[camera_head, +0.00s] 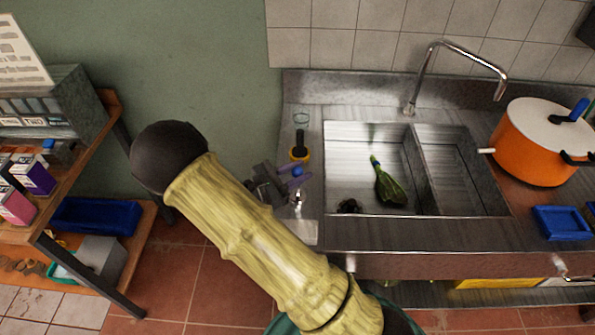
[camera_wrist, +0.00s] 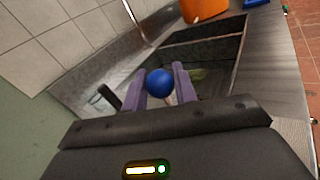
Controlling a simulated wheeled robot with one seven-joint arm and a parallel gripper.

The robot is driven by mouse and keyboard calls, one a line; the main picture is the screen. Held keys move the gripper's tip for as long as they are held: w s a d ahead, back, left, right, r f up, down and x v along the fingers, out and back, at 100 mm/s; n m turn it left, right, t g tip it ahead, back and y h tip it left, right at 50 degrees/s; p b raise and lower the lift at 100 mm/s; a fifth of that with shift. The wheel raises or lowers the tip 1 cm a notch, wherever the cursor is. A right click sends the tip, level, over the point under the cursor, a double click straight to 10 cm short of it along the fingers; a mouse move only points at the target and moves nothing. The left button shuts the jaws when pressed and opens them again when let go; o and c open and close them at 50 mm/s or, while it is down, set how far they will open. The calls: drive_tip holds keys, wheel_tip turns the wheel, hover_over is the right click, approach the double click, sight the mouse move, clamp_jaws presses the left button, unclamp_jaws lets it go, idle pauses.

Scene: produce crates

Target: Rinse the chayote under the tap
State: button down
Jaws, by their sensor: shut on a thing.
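No water shows. My gripper (camera_head: 290,179) is over the counter left of the sink, apart from the chayote. Its purple fingers are shut on a blue ball knob (camera_wrist: 159,83). A small metal piece shows below the fingers in the head view; I cannot tell whether the knob belongs to it.
A black-handled item with a yellow base (camera_head: 299,154) and a clear glass (camera_head: 301,118) stand behind my gripper. An orange pot (camera_head: 535,145) and a blue tray (camera_head: 562,222) stand right of the sink.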

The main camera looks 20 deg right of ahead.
drive_tip(key=shift+s+a+f, duration=0.1)
drive_tip(key=shift+s+a, duration=0.1)
drive_tip(key=shift+s, duration=0.35)
drive_tip(key=c, duration=1.1)
unclamp_jaws()
drive_tip(key=shift+c, duration=0.2)
drive_tip(key=shift+a, duration=0.1)
drive_tip(key=b+v, duration=0.2)
drive_tip(key=v, duration=1.5)
drive_tip(key=shift+b, duration=0.4)
drive_tip(key=shift+a, duration=0.15)
